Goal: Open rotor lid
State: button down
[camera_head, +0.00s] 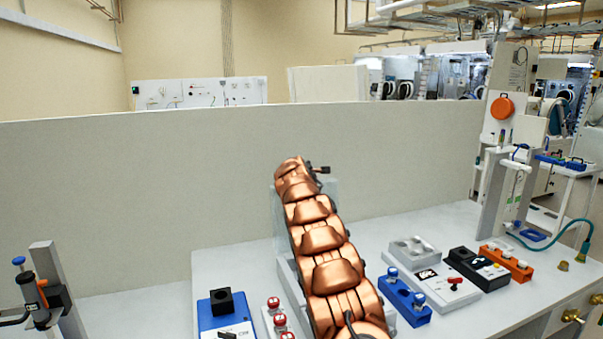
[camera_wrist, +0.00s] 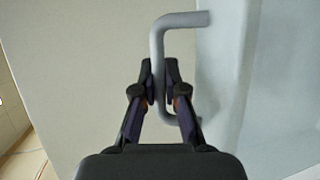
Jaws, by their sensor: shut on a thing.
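In the wrist view, my gripper (camera_wrist: 160,75) is shut on a grey bent handle (camera_wrist: 182,20), with one finger on each side of its straight bar. The handle stands beside a pale bluish, see-through panel (camera_wrist: 222,60), which looks like the lid. In the head view, my copper-coloured arm reaches away over the bench and hides most of the device behind it. An edge of a pale translucent panel (camera_head: 332,195) shows just right of the arm's far end. The rotor itself is not visible, and I cannot tell how far the lid is raised.
Right of my arm are a blue tube rack (camera_head: 405,303), a grey device (camera_head: 446,290), a black device (camera_head: 478,268) and an orange rack (camera_head: 507,262). On the left are a blue device (camera_head: 226,318) and red-capped tubes (camera_head: 274,303). A grey partition (camera_head: 130,190) stands behind.

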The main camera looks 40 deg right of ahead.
jog(key=shift+w+a+f, duration=0.1)
jog(key=shift+a, duration=0.05)
jog(key=c, duration=1.5)
grip_release()
jog(key=o, duration=0.3)
